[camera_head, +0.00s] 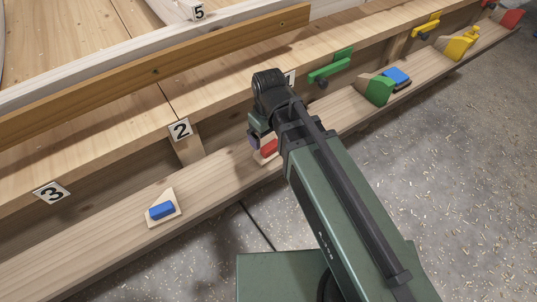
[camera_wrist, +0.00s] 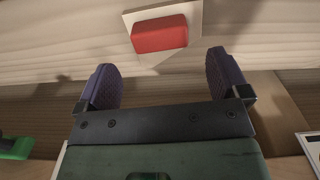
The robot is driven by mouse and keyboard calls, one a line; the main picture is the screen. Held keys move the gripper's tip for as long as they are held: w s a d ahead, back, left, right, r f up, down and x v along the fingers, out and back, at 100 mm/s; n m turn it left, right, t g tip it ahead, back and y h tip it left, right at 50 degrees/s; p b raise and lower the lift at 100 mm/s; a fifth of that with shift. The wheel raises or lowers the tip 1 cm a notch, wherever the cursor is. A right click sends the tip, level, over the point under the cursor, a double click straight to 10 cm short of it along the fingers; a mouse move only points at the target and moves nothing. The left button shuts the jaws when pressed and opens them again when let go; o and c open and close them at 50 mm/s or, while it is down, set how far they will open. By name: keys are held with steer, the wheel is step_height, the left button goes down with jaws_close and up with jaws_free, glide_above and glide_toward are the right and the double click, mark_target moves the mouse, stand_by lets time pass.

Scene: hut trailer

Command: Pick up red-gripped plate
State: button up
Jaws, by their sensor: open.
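The plate (camera_wrist: 196,11) is a pale wooden piece with a red block-shaped grip (camera_wrist: 159,33) on it. In the wrist view it lies at the top, just beyond my fingertips. In the head view the red grip (camera_head: 269,148) shows on the lower wooden ledge, partly hidden by my arm. My gripper (camera_wrist: 165,75) is open, with its two purple pads apart and nothing between them. The red grip stands ahead of the gap between the pads, apart from both. The head view mostly hides my gripper behind the wrist.
A plate with a blue grip (camera_head: 162,211) lies on the ledge (camera_head: 100,243) to the left. Green pieces (camera_head: 379,90), a blue-topped block (camera_head: 397,77) and yellow pieces (camera_head: 459,45) stand to the right.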

mark_target(268, 144)
step_height(268, 144, down, 5)
steer(key=b, duration=0.5)
steer(key=shift+a+f, duration=0.1)
steer(key=shift+f, duration=0.05)
steer(key=shift+r, duration=0.2)
steer(key=shift+c, duration=0.2)
steer(key=c, duration=1.3)
steer(key=shift+c, duration=0.2)
steer(key=shift+r, duration=0.1)
